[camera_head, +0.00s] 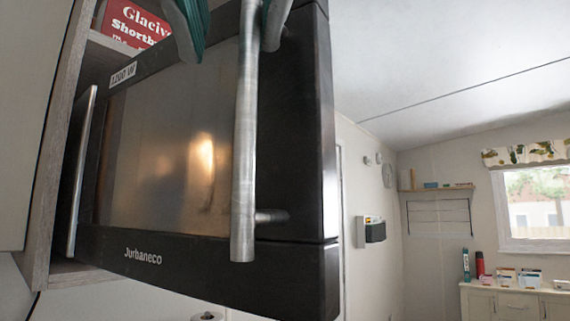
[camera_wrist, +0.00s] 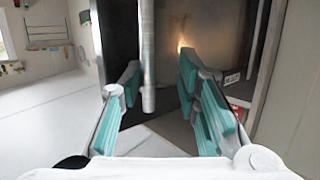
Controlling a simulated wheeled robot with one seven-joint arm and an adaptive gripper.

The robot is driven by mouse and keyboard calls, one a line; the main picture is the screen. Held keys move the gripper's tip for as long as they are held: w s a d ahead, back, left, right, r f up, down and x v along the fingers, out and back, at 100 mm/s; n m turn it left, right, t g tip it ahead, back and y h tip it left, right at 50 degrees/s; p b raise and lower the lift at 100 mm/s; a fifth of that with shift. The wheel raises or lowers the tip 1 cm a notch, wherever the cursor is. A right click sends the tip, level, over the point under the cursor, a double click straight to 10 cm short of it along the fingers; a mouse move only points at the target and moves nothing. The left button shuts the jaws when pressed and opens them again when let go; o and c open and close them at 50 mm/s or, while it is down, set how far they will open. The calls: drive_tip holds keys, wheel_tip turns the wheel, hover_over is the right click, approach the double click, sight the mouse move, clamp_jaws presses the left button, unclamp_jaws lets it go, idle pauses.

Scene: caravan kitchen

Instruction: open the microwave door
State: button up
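The black microwave (camera_head: 291,120) sits in a raised wooden cabinet, and its door (camera_head: 175,160) looks shut. A vertical silver bar handle (camera_head: 244,150) stands out from the right part of the door. My gripper (camera_head: 229,35) is at the upper part of the handle, with one teal-padded finger on each side of it. In the wrist view my gripper (camera_wrist: 159,72) is open, with the handle (camera_wrist: 147,50) between the fingers and gaps showing on both sides. The upper end of the handle is out of the head view.
A red shortbread box (camera_head: 132,25) is above the microwave at the left. The cabinet side (camera_head: 58,140) borders the microwave on the left. Open room lies to the right, with a window (camera_head: 535,205) and a white sideboard (camera_head: 515,303) far off.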

wheel_tip(320, 180, up, 8)
drive_tip(key=t, duration=0.2)
drive_tip(key=shift+s+f+t+y, duration=0.25)
drive_tip(key=shift+t+y, duration=0.05)
drive_tip(key=shift+t, duration=0.1)
drive_tip(key=shift+a, duration=0.1)
wheel_tip(320, 180, down, 7)
drive_tip(key=g+h, duration=0.1)
drive_tip(key=g, duration=0.2)
drive_tip(key=s+a+p, duration=0.4)
drive_tip(key=s+p, duration=0.1)
drive_tip(key=s, duration=1)
drive_tip(key=shift+a+f, duration=0.15)
drive_tip(key=shift+a, duration=0.05)
idle(0.5)
